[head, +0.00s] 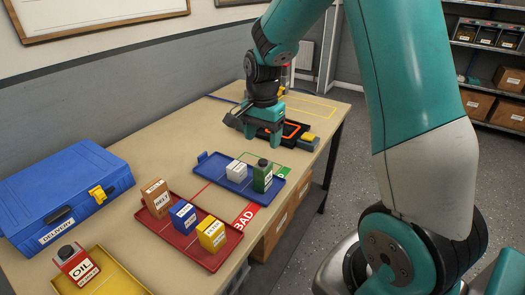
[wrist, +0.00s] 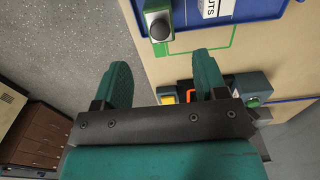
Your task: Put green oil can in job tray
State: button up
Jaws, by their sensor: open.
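The green oil can (head: 262,176), with a dark cap, stands upright in the right end of a blue tray (head: 217,171), beside a white box (head: 236,171). In the wrist view the can (wrist: 157,20) shows at the top edge, ahead of the fingers and apart from them. My gripper (head: 263,134) is open and empty, farther back along the bench than the can. Its two fingers (wrist: 163,78) show spread in the wrist view. No tray carries a readable job label, so I cannot tell for sure which is the job tray.
A red tray (head: 176,240) beside a BAD label holds several boxes. A red oil can (head: 77,265) stands in a yellow tray (head: 112,272) at the front. A blue DELIVERY case (head: 65,190) is at left. A dark orange-outlined item (head: 294,130) lies by my gripper.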

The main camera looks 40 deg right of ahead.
jog(key=s+a+r+n+y, duration=0.1)
jog(key=s+a+r+n, duration=0.35)
jog(key=a, duration=0.25)
jog(key=s+a+r+n+y, duration=0.1)
jog(key=s+a+r+n, duration=0.3)
jog(key=a, duration=0.3)
jog(key=s+a+r+n+y, duration=0.1)
jog(key=s+a+n, duration=0.3)
jog(key=s+n, duration=0.2)
jog(key=s+a+n+y, duration=0.1)
jog(key=s+a+n, duration=0.3)
jog(key=s+n, duration=0.2)
jog(key=shift+s+a+r+n, duration=0.25)
jog(key=shift+s+r+n, duration=0.15)
jog(key=shift+s, duration=0.5)
